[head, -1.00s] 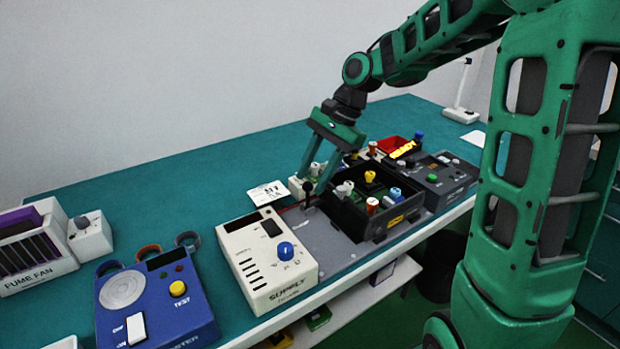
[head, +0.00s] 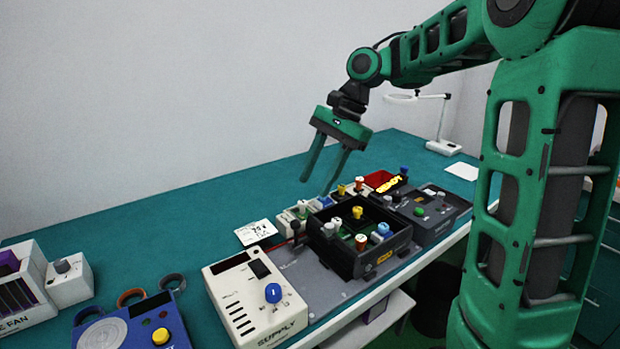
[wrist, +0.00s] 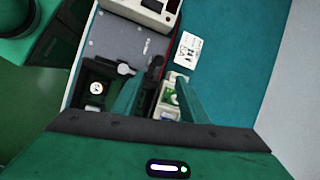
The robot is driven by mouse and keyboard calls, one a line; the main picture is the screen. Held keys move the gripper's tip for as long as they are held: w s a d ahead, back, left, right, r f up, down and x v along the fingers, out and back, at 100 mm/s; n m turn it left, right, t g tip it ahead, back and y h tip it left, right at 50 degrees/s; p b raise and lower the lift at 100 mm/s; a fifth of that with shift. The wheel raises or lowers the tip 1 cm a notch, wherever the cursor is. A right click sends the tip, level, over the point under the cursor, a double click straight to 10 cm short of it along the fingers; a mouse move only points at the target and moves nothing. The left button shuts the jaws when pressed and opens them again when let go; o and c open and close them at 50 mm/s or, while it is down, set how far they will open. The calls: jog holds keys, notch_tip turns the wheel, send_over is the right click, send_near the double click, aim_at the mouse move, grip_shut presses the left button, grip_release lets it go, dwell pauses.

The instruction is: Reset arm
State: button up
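My gripper (head: 322,182) is open and empty. It hangs in the air above the bench, over the back edge of the black burn-in box (head: 336,258). Its two green fingers are spread apart and point down. They also show in the wrist view (wrist: 157,95), with nothing between them but the bench items below. My arm reaches in from the upper right, with its elbow high.
A white supply unit (head: 240,312) with a blue knob stands left of the box. A dark unit (head: 450,207) stands to its right, near a red bin (head: 378,179). A paper card (head: 254,232) lies behind. A blue tester (head: 120,335) and fume fan (head: 22,290) stand left. A lamp (head: 443,146) stands at the far right.

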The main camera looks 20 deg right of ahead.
jog(key=s+d+f+n+h, duration=0.1)
jog(key=s+d+f+n, duration=0.1)
jog(key=s+d, duration=0.3)
jog(key=s+d+f+n+h, duration=0.2)
jog(key=s+d+f, duration=0.2)
jog(key=s, duration=1)
jog(key=s+d+f+n+h, duration=0.1)
jog(key=s+d, duration=0.4)
jog(key=s, duration=0.5)
notch_tip(320, 180, down, 3)
jog(key=shift+d+r+n+h, duration=0.1)
jog(key=shift+d+n+h, duration=0.3)
jog(key=shift+n, duration=0.2)
jog(key=shift+w+f, duration=0.25)
jog(key=shift+w, duration=0.3)
